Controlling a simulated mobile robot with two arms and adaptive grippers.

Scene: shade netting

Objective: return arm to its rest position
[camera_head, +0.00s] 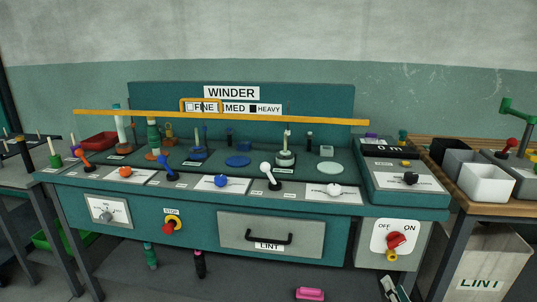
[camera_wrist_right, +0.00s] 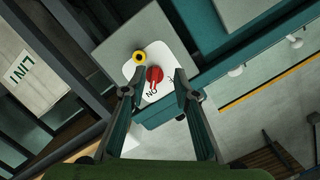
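My right gripper (camera_head: 394,288) shows at the bottom edge of the head view, low in front of the winder's right-hand box. In the right wrist view its two fingers (camera_wrist_right: 157,94) are spread apart with nothing between them. Beyond them is the red switch knob (camera_wrist_right: 155,75) on its white plate, with a yellow ring (camera_wrist_right: 139,57) beside it. The gap to the knob cannot be judged exactly. The same red knob (camera_head: 396,241) shows in the head view above the gripper, at the OFF/ON plate. My left gripper is in neither view.
A wooden table (camera_head: 465,208) with a white bin (camera_head: 486,183) stands right, a LINT box (camera_head: 487,264) below. A pink object (camera_head: 310,293) lies on the floor.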

